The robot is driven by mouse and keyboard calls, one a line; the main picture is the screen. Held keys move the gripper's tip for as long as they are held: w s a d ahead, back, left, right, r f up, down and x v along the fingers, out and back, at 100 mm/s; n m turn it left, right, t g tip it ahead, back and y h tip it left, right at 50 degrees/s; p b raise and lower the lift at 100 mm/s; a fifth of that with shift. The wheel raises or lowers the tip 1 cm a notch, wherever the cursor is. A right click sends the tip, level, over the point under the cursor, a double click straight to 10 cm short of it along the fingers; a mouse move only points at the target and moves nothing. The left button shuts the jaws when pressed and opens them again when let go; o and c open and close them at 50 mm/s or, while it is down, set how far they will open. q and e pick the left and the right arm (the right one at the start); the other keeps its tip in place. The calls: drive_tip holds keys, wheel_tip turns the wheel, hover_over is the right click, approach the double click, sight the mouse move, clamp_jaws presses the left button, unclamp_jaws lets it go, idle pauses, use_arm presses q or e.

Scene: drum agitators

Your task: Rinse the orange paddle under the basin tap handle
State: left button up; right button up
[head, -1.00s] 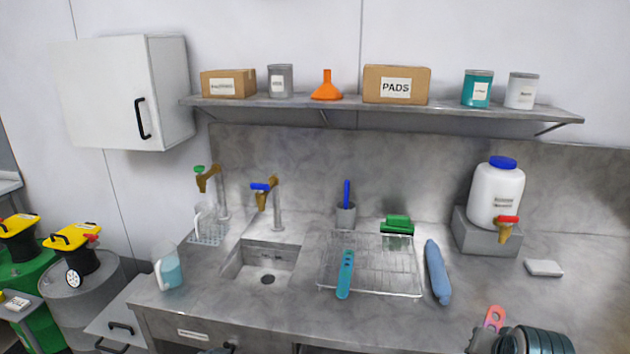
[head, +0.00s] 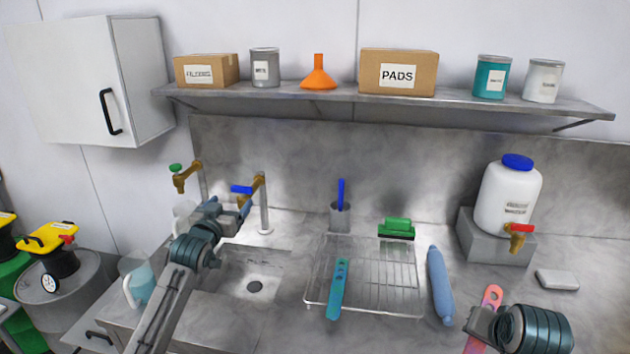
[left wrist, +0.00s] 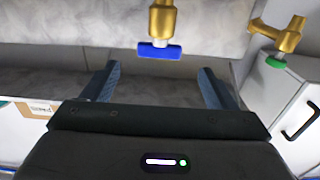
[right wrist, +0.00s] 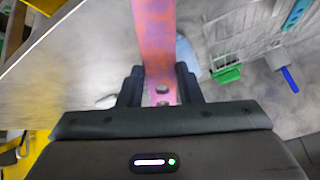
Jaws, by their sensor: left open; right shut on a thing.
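The basin tap (head: 264,205) stands behind the sink basin (head: 252,285) with its blue handle (head: 241,189). My left gripper (head: 230,211) is open in front of the tap. In the left wrist view the blue handle (left wrist: 159,51) lies just beyond the open fingertips, centred between them and apart from them. My right gripper (right wrist: 160,85) is shut on the orange paddle (right wrist: 154,35), whose surface shows pink-purple smears. In the head view the paddle (head: 490,298) is at the lower right, partly hidden by my right wrist.
A second tap with a green handle (head: 175,168) stands left of the basin. A wire rack (head: 390,275) with a teal paddle (head: 338,290) lies right of the basin. A blue roll-shaped thing (head: 440,285) and a white jug with a red tap (head: 508,195) are farther right.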

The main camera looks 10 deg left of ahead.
sight(241, 190)
use_arm(q)
drive_tip(key=w+p, duration=0.1)
drive_tip(key=w, duration=0.6)
drive_tip(key=w+p, duration=0.1)
drive_tip(key=w, duration=0.2)
drive_tip(key=shift+w+a+r+p, duration=0.1)
drive_tip(key=shift+w+a+p, duration=0.05)
drive_tip(key=shift+a+p, duration=0.15)
use_arm(e)
wheel_tip(241, 190, up, 3)
drive_tip(key=shift+s+r, duration=0.1)
